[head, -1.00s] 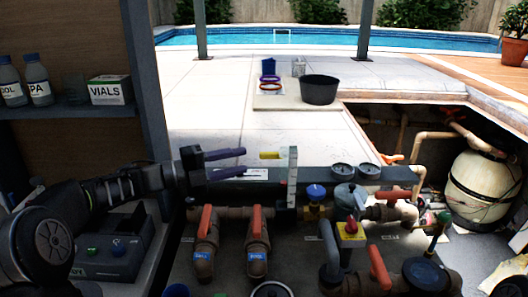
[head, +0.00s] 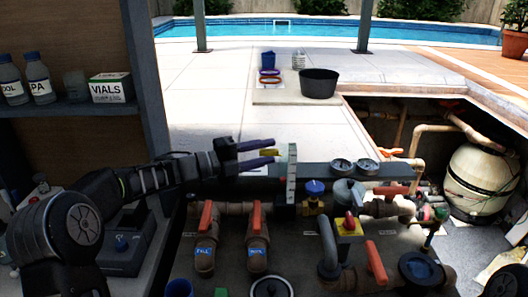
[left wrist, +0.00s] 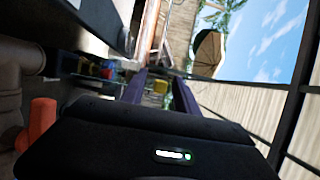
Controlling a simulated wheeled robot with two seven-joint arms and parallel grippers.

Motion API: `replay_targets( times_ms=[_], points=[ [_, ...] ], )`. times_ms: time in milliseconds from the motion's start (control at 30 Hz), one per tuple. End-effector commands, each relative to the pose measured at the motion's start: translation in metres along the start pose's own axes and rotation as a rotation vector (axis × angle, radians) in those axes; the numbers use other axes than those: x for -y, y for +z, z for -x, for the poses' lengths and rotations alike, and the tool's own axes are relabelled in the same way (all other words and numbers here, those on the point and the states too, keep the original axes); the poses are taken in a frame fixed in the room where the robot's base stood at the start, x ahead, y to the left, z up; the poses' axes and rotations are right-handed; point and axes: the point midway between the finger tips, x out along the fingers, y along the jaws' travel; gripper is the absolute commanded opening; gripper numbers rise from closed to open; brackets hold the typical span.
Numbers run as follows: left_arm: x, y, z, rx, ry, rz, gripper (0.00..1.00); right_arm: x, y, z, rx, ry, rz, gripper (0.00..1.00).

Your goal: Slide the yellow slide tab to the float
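The yellow slide tab (head: 270,153) sticks out to the left from the upper part of an upright pale scale (head: 292,175). My left gripper (head: 274,150) comes in from the left with its two purple fingers apart, one above the other. Their tips reach about as far as the tab. In the left wrist view the yellow slide tab (left wrist: 160,87) shows between the two fingers (left wrist: 161,92), with a visible gap on either side. I cannot make out the float; the scale is seen nearly edge-on.
Red-handled valves (head: 257,219) stand below the arm. A blue-topped valve (head: 315,190), pressure gauges (head: 341,166) and a yellow-and-red knob (head: 349,226) crowd the right of the scale. A shelf (head: 83,110) with bottles is at the left.

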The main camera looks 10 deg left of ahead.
Motion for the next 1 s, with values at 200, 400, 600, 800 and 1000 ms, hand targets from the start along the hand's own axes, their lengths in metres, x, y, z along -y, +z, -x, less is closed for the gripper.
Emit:
replay_targets(
  times_ms=[200, 400, 600, 800, 1000],
  points=[
    [0.0001, 0.0, 0.0003, 0.0, 0.0, 0.0, 0.2, 0.0, 0.0001, -0.0001, 0.0, 0.0, 0.0, 0.84],
    [0.0001, 0.0, 0.0003, 0.0, 0.0, 0.0, 0.04, 0.0, 0.0001, 0.0, 0.0, 0.0, 0.0, 0.84],
    [0.0, 0.0, 0.0004, 0.0, 0.0, 0.0, 0.0, 0.0, 0.0001, 0.0, 0.0, 0.0, 0.0, 0.84],
    [0.0, 0.0, 0.0004, 0.0, 0.0, 0.0, 0.0, 0.0, 0.0001, 0.0, 0.0, 0.0, 0.0, 0.84],
    [-0.0001, 0.0, 0.0004, 0.0, 0.0, 0.0, 0.0, 0.0, 0.0001, 0.0, 0.0, 0.0, 0.0, 0.84]
  ],
)
